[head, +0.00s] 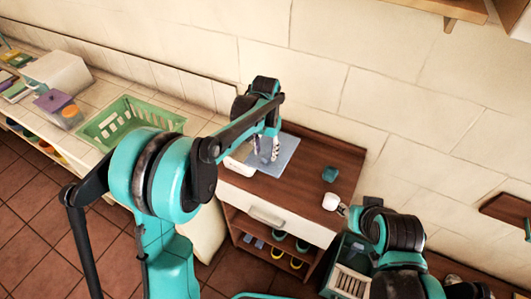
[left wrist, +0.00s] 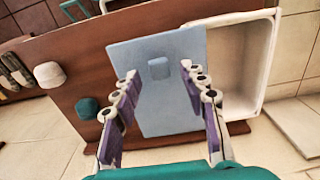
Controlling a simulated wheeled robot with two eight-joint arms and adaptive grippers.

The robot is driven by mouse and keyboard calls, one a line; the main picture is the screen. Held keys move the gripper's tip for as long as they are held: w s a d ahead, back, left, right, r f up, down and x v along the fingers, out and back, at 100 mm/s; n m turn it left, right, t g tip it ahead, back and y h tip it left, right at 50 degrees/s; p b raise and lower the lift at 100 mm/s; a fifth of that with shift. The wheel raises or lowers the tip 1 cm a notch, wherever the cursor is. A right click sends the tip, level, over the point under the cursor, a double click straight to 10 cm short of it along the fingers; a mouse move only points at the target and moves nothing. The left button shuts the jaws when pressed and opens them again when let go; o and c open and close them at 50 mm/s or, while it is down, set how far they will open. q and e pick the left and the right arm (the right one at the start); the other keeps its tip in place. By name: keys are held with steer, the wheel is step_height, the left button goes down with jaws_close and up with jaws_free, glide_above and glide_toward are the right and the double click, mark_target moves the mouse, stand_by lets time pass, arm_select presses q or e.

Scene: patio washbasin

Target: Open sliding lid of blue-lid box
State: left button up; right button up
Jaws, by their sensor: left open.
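The blue sliding lid (head: 284,158) lies flat at the top of a white box (head: 238,163) on a brown wooden cabinet. In the left wrist view the blue lid (left wrist: 150,112) is left of the white box (left wrist: 266,60), whose pale interior shows. A small blue knob (left wrist: 158,68) stands up from the lid. My left gripper (head: 265,155) is above the lid; in the left wrist view its purple fingers (left wrist: 159,73) are open, one on each side of the knob, with gaps showing.
A teal block (head: 330,173) and a white cup (head: 332,201) stand on the cabinet top, right of the lid. A green basket (head: 100,128) is on the tiled counter at left. The tiled wall is behind. Bare wood (head: 318,150) lies right of the lid.

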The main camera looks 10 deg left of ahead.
arm_select(q)
step_height(320, 180, up, 10)
steer(key=shift+r, duration=0.2)
stand_by(0.4)
steer(key=s+a+f+n+t+b, duration=0.2)
steer(key=s+a+f+b, duration=0.3)
steer(key=s, duration=0.6)
steer(key=s+a+f+n+t+b, duration=0.2)
steer(key=s+a+f+t+b, duration=0.3)
steer(key=s+f, duration=0.4)
steer(key=shift+s, duration=1.1)
